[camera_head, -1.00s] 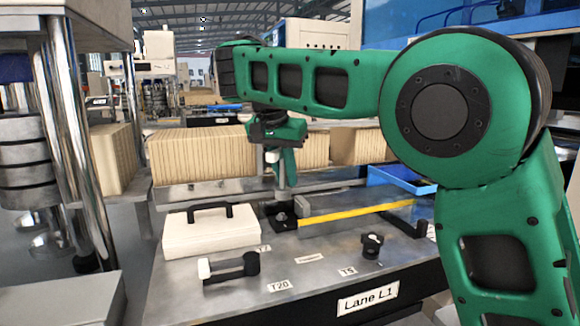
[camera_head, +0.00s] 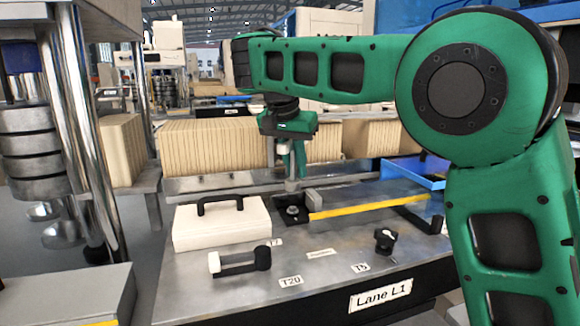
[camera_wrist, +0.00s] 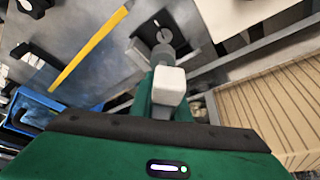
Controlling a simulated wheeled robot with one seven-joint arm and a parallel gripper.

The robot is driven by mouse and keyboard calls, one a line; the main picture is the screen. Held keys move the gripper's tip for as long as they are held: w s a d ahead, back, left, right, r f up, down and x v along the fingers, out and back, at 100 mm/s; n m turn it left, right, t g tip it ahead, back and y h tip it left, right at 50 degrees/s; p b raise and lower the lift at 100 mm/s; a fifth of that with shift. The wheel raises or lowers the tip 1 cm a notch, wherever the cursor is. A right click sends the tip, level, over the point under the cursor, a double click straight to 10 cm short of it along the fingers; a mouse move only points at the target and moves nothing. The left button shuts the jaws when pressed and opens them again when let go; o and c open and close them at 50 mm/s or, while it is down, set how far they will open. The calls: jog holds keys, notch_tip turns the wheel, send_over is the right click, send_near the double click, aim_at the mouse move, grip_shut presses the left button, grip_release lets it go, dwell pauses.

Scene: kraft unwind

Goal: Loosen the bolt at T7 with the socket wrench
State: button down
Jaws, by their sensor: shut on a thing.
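My gripper (camera_head: 288,150) is above the back of the steel bench, pointing down. It is shut on the socket wrench (camera_wrist: 169,82), a pale grey block with a grey shaft; the shaft also shows below the fingers in the head view (camera_head: 291,183). Below is a black bracket (camera_head: 312,199) with a round bolt (camera_head: 292,211). In the wrist view the bolt (camera_wrist: 163,33) lies on a dark plate just beyond the wrench's round end. I cannot tell whether they touch. A small label (camera_head: 275,242), partly hidden and hard to read, is in front of the bracket.
A cream case (camera_head: 222,226) stands left of the bracket. A black handled piece (camera_head: 240,261) and a black knob (camera_head: 384,240) stand nearer the front. A yellow strip (camera_head: 365,206) runs right towards a blue tray (camera_head: 418,172). Cardboard rows stand behind.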

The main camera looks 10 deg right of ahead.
jog(key=shift+f, duration=2.05)
jog(key=shift+f, duration=0.8)
dwell(1.2)
jog(key=shift+a+f+n+y, duration=0.1)
jog(key=shift+n+y, duration=0.2)
jog(key=shift+n, duration=0.7)
jog(key=shift+w+a, duration=0.1)
jog(key=shift+t, duration=0.3)
jog(key=shift+a+n+y, duration=0.15)
jog(key=shift+n+y, duration=0.35)
jog(key=shift+n, duration=0.9)
